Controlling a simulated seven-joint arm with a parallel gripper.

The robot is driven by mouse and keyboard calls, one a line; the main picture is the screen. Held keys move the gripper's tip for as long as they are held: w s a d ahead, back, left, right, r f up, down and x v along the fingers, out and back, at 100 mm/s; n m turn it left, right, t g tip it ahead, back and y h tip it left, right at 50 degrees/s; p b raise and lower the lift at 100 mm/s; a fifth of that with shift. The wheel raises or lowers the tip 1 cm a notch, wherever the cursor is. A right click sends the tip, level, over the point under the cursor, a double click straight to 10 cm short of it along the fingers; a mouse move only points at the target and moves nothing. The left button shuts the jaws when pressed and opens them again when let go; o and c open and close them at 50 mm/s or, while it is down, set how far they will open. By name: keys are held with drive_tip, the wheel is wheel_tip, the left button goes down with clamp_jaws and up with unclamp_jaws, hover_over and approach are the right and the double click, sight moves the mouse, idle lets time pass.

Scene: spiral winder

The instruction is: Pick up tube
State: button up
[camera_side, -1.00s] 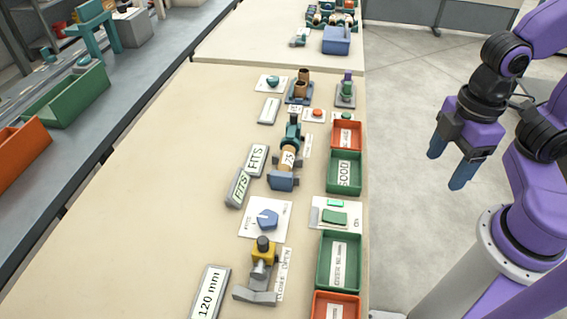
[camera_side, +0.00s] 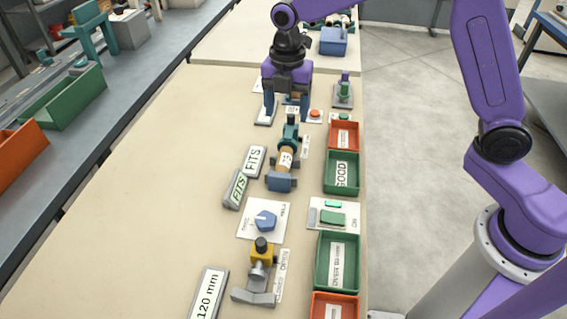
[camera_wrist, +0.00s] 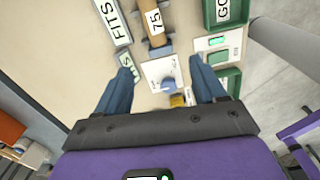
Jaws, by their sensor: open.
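A brown cardboard tube marked 75 (camera_side: 286,160) lies in a teal and blue fixture (camera_side: 281,181) near the middle of the table in the side view. It also shows at the top of the wrist view (camera_wrist: 157,22).
Orange (camera_side: 344,135) and green bins (camera_side: 341,172) line the right edge. The left of the table (camera_side: 140,200) is clear.

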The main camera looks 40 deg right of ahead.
drive_tip(key=w+n, duration=0.1)
drive_tip(key=w, duration=0.1)
hover_over(283, 161)
drive_tip(key=f, duration=1.3)
drive_tip(key=shift+w+d, duration=0.15)
drive_tip(key=shift+w, duration=0.25)
drive_tip(key=f, duration=0.4)
drive_tip(key=shift+s+f, duration=0.1)
drive_tip(key=shift+s, duration=0.3)
drive_tip(key=shift+f, duration=0.6)
drive_tip(key=c, duration=1.1)
